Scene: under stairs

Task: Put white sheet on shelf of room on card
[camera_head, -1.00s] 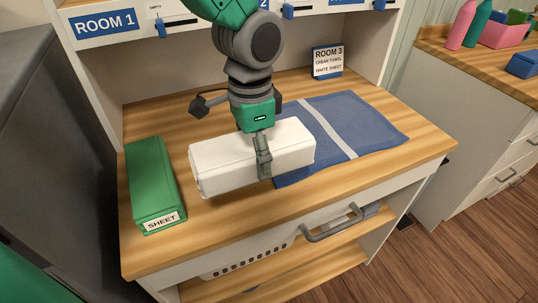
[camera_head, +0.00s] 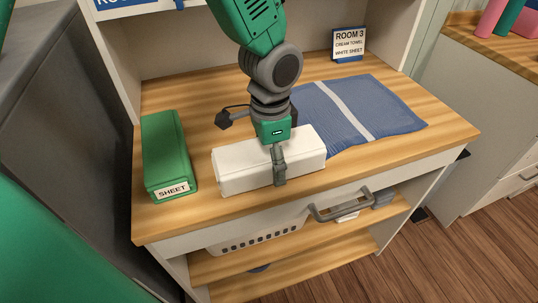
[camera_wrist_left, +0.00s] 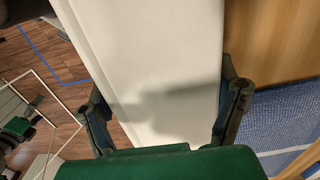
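A folded white sheet (camera_head: 240,168), shaped like a long block, is over the front of the wooden counter in the head view. My left gripper (camera_head: 279,175) comes down on it from above and is shut on it. In the left wrist view, its fingers (camera_wrist_left: 165,110) lie along both sides of the white sheet (camera_wrist_left: 160,50). Whether the sheet touches the counter is hard to tell. A card (camera_head: 349,44) reading ROOM 3, cream towel, white sheet stands at the back of the counter. My right gripper is not in view.
A green folded block labelled SHEET (camera_head: 164,150) lies at the counter's left. A blue cloth with a pale stripe (camera_head: 390,105) lies at the right. Below are a grey handle (camera_head: 342,207), a white basket (camera_head: 255,238) and a lower wooden shelf (camera_head: 300,262).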

